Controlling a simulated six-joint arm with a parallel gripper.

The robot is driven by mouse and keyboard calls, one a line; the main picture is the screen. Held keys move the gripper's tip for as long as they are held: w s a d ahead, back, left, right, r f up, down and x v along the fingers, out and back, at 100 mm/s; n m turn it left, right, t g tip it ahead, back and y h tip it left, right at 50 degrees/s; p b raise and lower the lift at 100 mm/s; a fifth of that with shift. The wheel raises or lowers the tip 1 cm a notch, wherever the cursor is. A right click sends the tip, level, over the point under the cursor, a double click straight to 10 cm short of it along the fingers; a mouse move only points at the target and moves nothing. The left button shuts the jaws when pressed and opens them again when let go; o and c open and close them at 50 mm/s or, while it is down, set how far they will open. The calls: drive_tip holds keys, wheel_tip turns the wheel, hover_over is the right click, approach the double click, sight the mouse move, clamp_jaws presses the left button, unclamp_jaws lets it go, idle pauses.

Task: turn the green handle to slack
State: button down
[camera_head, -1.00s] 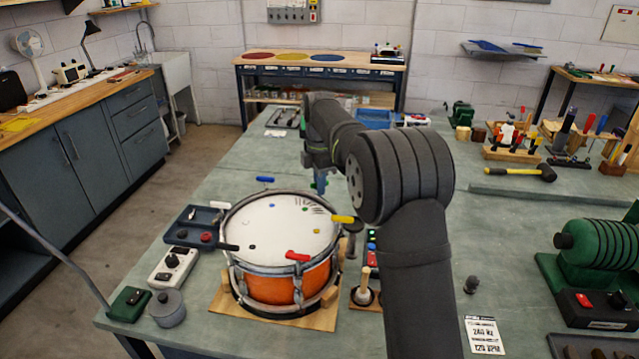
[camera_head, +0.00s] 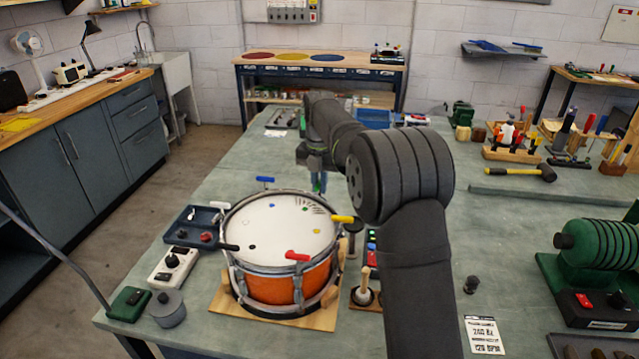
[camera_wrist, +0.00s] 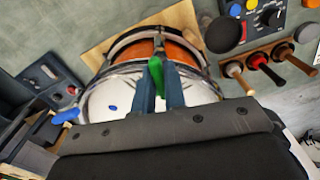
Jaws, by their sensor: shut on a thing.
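A snare drum (camera_head: 283,275) with a white head and orange shell stands on the bench. The green handle (camera_wrist: 156,76) shows in the wrist view at the drum's rim, between my two fingers. My gripper (camera_wrist: 160,88) is shut on it; in the head view my gripper (camera_head: 319,183) is at the drum's back right, and the green handle is hard to make out there. A blue handle (camera_head: 265,179), a yellow handle (camera_head: 343,218), a red handle (camera_head: 297,255) and a black handle (camera_head: 229,246) stand around the rim.
A dark tray (camera_head: 190,222) and a white switch box (camera_head: 172,267) lie left of the drum. Wooden-handled tools (camera_head: 365,290) stand close on its right. A green machine (camera_head: 600,250) is at the far right. The bench behind the drum is partly clear.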

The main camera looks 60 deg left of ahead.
sight(319, 182)
drive_tip(key=shift+n, duration=0.6)
drive_tip(key=c, duration=1.5)
unclamp_jaws()
drive_tip(key=shift+r, duration=0.1)
wheel_tip(319, 182, up, 17)
drive_tip(key=shift+r, duration=0.1)
wheel_tip(319, 182, down, 17)
drive_tip(key=shift+f, duration=0.2)
